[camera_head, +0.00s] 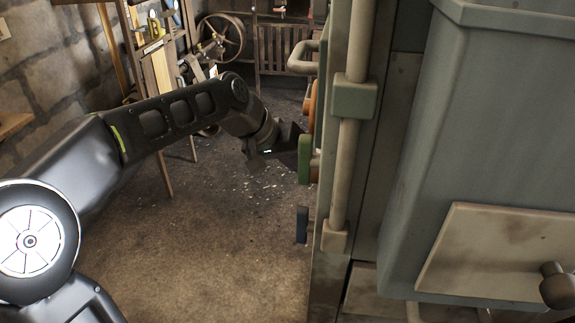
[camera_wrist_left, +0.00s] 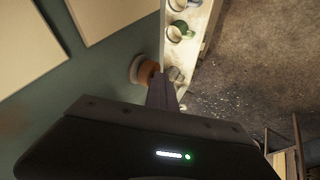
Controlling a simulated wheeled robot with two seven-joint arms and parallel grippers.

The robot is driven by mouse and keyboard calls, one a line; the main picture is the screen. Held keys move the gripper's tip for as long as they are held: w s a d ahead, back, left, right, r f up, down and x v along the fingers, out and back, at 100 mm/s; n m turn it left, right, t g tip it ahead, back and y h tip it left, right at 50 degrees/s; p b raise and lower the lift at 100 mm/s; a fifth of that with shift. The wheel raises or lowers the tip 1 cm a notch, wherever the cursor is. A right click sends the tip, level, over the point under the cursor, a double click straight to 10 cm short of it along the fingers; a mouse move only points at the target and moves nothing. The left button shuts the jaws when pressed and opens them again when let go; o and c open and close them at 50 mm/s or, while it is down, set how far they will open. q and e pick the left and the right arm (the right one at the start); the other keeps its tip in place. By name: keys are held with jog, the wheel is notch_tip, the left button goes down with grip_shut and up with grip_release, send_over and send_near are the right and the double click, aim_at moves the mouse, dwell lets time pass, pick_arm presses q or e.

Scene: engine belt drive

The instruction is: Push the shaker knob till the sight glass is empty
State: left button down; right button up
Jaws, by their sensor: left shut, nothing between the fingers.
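My left gripper (camera_head: 292,147) is shut and empty at the side of the grey-green machine (camera_head: 425,150). In the head view its fingertips are close to a green knob-like part (camera_head: 304,158) seen edge-on; I cannot tell whether they touch. An orange disc-like part (camera_head: 313,105) sits just above. In the left wrist view the shut fingers (camera_wrist_left: 162,90) point at the panel beside an orange round knob (camera_wrist_left: 145,72) with a pale rim. I cannot tell which part is the shaker knob. I cannot make out the sight glass. My right gripper is not in view.
A vertical pipe handle (camera_head: 345,170) runs along the machine's edge, with a curved handle (camera_head: 302,60) higher up. A pale ledge with a green cup-like thing (camera_wrist_left: 180,31) shows in the wrist view. Bare floor (camera_head: 225,240) lies left of the machine; wooden frames stand behind.

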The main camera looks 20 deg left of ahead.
pick_arm(q)
jog(key=shift+d, duration=0.15)
jog(key=v, duration=0.8)
jog(key=shift+f, duration=0.15)
dwell(1.6)
